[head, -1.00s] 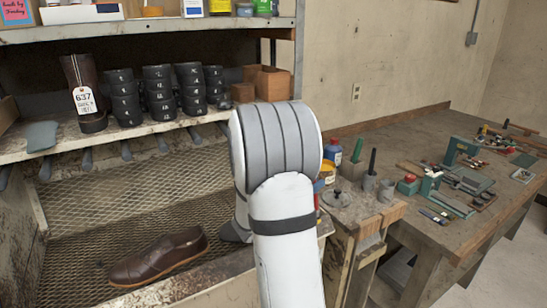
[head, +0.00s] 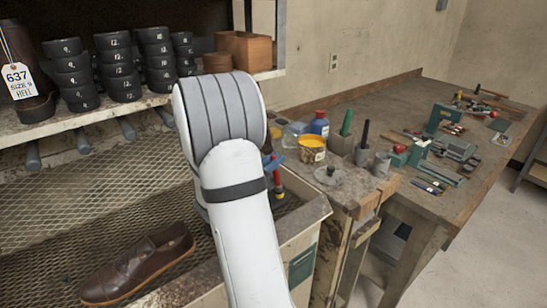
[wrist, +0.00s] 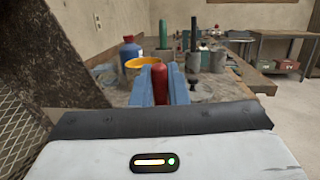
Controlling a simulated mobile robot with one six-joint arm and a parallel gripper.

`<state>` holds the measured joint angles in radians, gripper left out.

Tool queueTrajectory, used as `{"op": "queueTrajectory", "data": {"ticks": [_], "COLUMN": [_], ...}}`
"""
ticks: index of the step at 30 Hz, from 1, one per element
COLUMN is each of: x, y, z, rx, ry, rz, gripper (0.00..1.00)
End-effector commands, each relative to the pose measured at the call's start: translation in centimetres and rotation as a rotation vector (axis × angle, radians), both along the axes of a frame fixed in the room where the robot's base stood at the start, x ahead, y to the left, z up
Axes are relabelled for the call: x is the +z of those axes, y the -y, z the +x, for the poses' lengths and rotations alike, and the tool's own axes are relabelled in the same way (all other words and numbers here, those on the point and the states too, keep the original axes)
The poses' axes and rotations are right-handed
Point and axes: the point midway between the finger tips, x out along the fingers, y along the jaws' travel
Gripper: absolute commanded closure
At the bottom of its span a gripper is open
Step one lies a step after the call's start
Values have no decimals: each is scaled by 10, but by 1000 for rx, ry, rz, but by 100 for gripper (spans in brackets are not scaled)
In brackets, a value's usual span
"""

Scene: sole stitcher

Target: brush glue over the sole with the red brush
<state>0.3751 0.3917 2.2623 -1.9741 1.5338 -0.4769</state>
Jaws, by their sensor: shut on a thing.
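My gripper (wrist: 160,84) shows in the wrist view as two blue fingers shut on the red handle of the brush (wrist: 163,78). In the head view, my blue fingers (head: 272,160) and the red handle (head: 276,182) show just right of my arm; the bristles cannot be made out. A yellow glue pot (head: 311,155) stands on the bench corner beyond the gripper; its yellow rim (wrist: 142,63) also shows in the wrist view. A brown leather shoe lies on the mesh tray at lower left, its tan sole (head: 155,281) showing along the edge.
A blue bottle with a red cap (head: 319,124), green and dark handled tools and a lidded grey pot (head: 329,176) crowd the bench corner. Black heel stacks (head: 118,68) and a tagged brown boot (head: 22,70) stand on the shelf. The mesh tray (head: 70,220) is mostly clear.

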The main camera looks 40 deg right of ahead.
Motion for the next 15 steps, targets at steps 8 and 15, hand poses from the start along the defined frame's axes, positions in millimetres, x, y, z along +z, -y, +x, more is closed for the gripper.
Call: {"op": "queueTrajectory", "data": {"ticks": [8, 15], "x": [-7, -8], "y": [-13, -21], "z": [32, 52], "rx": [0, -1], "ry": [0, 0], "rz": [-1, -1], "gripper": [100, 100]}}
